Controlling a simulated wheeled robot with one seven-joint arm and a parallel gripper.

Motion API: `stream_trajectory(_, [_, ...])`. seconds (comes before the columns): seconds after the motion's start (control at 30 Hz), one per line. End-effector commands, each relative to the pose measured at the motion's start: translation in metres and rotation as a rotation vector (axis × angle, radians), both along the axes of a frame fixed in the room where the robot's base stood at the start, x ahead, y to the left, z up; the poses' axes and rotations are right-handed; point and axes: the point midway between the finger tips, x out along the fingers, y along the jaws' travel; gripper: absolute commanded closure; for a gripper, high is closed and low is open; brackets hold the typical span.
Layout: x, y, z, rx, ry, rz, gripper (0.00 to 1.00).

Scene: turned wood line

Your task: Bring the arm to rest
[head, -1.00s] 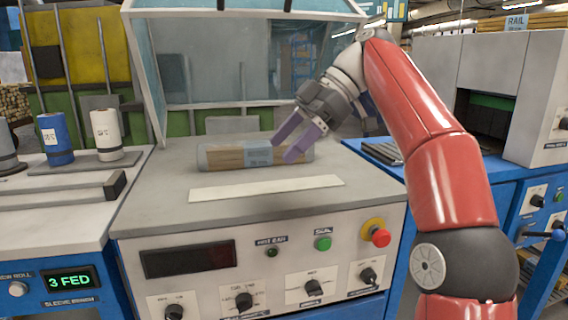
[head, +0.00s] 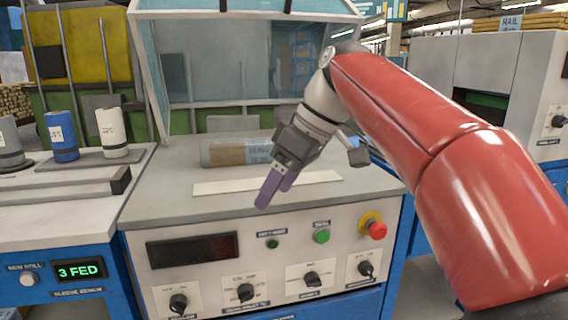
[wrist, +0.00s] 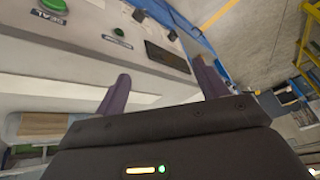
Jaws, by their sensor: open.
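My gripper (head: 271,188) hangs over the front edge of the machine's top in the head view, its purple fingers pointing down and to the left. In the wrist view the two purple fingers (wrist: 162,88) stand well apart with nothing between them. A wrapped wooden bundle (head: 228,153) with a blue label lies on the machine top (head: 160,185) behind my gripper, apart from it. My gripper and arm hide its right part. A pale strip (head: 222,187) lies along the top in front of the bundle.
The machine's front panel (head: 210,275) carries a green button (head: 321,236), a red stop button (head: 376,230) and several knobs. A raised clear hood (head: 235,60) stands behind.

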Motion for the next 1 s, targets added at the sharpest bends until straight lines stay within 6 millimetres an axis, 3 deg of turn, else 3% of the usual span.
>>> stream_trajectory(0.17, [-0.041, -0.034, -0.048, -0.118, -0.001, -0.367, 0.27])
stream_trajectory(0.4, [-0.106, -0.105, -0.130, -0.169, -0.048, -0.828, 0.27])
stream_trajectory(0.6, [-0.153, -0.147, -0.194, -0.134, -0.084, -1.076, 0.27])
stream_trajectory(0.77, [-0.170, -0.160, -0.221, -0.109, -0.094, -1.159, 0.27])
stream_trajectory(1.0, [-0.172, -0.161, -0.225, -0.105, -0.096, -1.169, 0.27])
